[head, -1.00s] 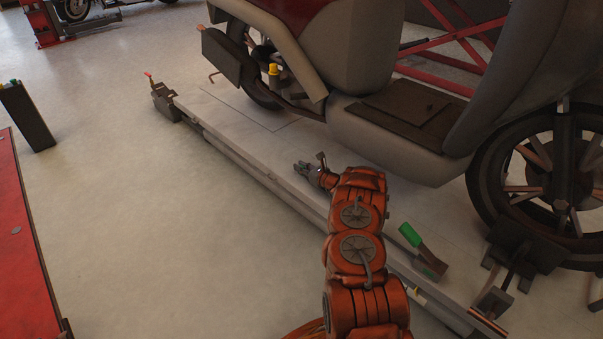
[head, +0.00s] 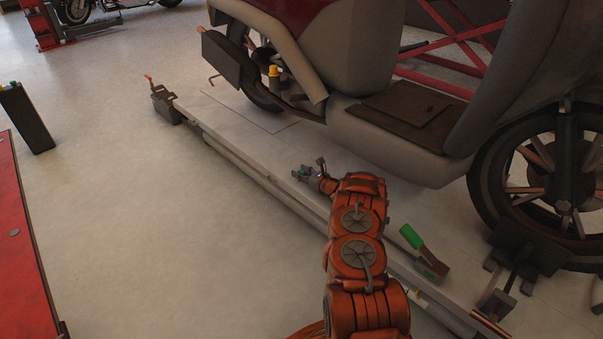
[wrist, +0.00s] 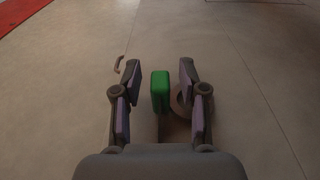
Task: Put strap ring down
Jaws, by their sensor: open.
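The strap ring shows in the wrist view as a brown ring (wrist: 180,101) partly hidden behind my right finger. My gripper (wrist: 160,68) is open, with a finger on each side of the green block and a visible gap on both sides. In the head view my gripper (head: 304,173) is low over the grey lift platform (head: 240,142). A small green spot shows at its fingers there; the ring itself cannot be made out.
A large motorcycle (head: 370,60) stands on the platform behind my gripper. A green-ended lever (head: 424,252) sits at the platform's near edge, right of my arm.

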